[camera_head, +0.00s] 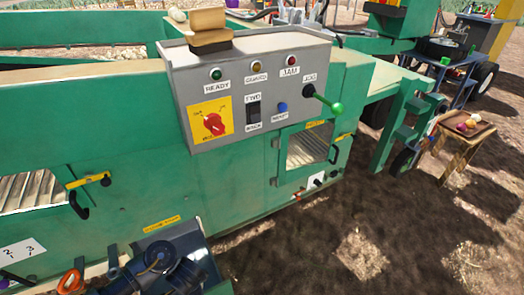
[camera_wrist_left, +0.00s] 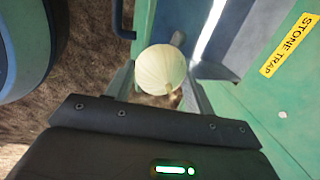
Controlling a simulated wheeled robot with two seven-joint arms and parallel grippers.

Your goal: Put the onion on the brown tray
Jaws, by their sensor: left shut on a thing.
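A pale, round onion (camera_wrist_left: 160,66) sits between the fingers of my left gripper (camera_wrist_left: 158,76) in the left wrist view. The gripper is shut on it, with a finger on each side. In the head view a dark part of my arm shows at the bottom, but the gripper's fingertips and the held onion cannot be made out. A brown tray (camera_head: 448,121) lies on a small wooden stool at the right of the head view, with several small red and yellowish things on it. My right gripper is in neither view.
A long green machine with a grey control panel (camera_head: 250,75) fills the left and middle. A green-knobbed lever (camera_head: 335,108) sticks out from the panel. A "STONE TRAP" label (camera_wrist_left: 291,43) is on green metal beside the onion. Bare soil (camera_head: 380,220) lies between machine and stool.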

